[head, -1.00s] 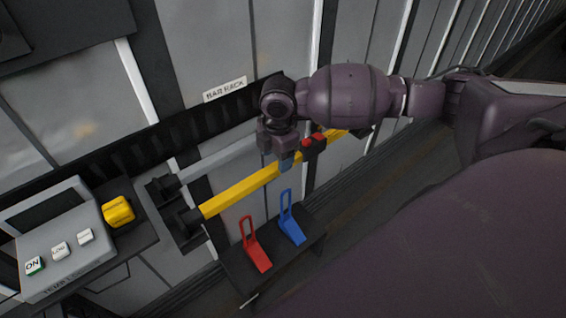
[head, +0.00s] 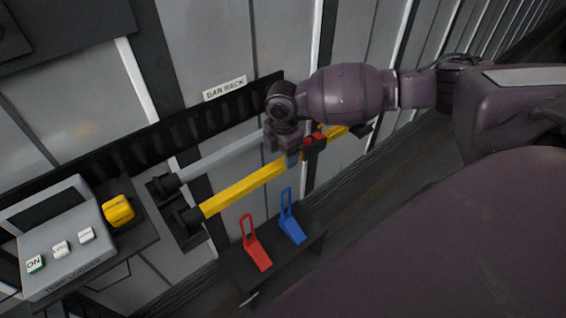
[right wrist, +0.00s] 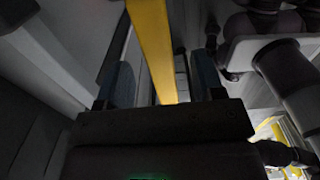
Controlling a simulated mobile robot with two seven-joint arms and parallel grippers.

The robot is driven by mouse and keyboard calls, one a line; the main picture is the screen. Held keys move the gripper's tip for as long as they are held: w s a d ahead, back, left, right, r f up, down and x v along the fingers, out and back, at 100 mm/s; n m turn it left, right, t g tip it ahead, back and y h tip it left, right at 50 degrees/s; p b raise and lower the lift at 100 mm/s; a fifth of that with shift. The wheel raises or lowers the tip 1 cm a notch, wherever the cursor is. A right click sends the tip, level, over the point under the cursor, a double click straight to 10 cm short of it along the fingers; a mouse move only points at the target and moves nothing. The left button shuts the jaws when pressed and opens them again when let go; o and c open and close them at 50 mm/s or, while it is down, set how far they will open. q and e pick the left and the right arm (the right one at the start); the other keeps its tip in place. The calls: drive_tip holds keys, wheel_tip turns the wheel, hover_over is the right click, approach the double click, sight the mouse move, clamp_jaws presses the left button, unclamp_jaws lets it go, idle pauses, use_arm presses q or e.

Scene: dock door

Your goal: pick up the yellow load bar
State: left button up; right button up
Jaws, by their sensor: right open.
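The yellow load bar (head: 243,187) lies slanted in the rack, its near end in a black holder at the left and its far part running up to the right behind my right gripper. My right gripper (head: 292,158) is at the bar's middle, just left of a red and black piece (head: 315,138) on it. In the right wrist view the yellow bar (right wrist: 152,45) runs between the two open fingers (right wrist: 165,85), with gaps on both sides. My left gripper is not in view.
A grey bar (head: 222,155) lies behind the yellow one. A red handle (head: 256,248) and a blue handle (head: 291,222) stand on a dark shelf below. A grey control box (head: 62,245) and a yellow block (head: 118,211) are at the left.

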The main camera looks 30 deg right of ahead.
sight(282, 161)
drive_tip(key=shift+w+f, duration=0.1)
drive_tip(key=shift+f, duration=1.65)
clamp_jaws()
drive_tip(key=shift+a+r, duration=0.1)
